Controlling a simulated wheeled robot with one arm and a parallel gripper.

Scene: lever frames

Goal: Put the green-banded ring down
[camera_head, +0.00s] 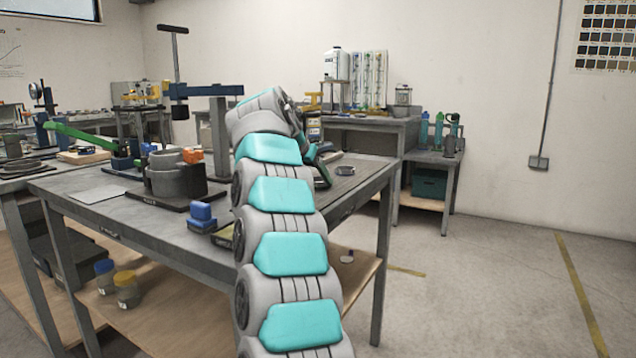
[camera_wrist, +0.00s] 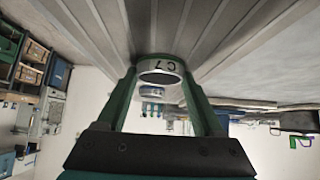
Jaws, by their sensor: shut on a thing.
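My gripper (camera_wrist: 160,76) has its two green fingers shut on a pale grey ring (camera_wrist: 160,67) marked "C7" in the wrist view. The ring sits between the fingertips, close to a grey ribbed surface at the top of that view. In the head view the gripper (camera_head: 322,176) is partly hidden by my arm, low over the right part of the grey workbench (camera_head: 95,228), and the held ring cannot be seen.
A dark round fixture (camera_head: 172,178) and stacked blue blocks (camera_head: 201,214) stand on the bench left of my arm. A tall dark press (camera_head: 178,95) rises behind. Jars (camera_head: 126,290) stand on the lower shelf. The floor at right is clear.

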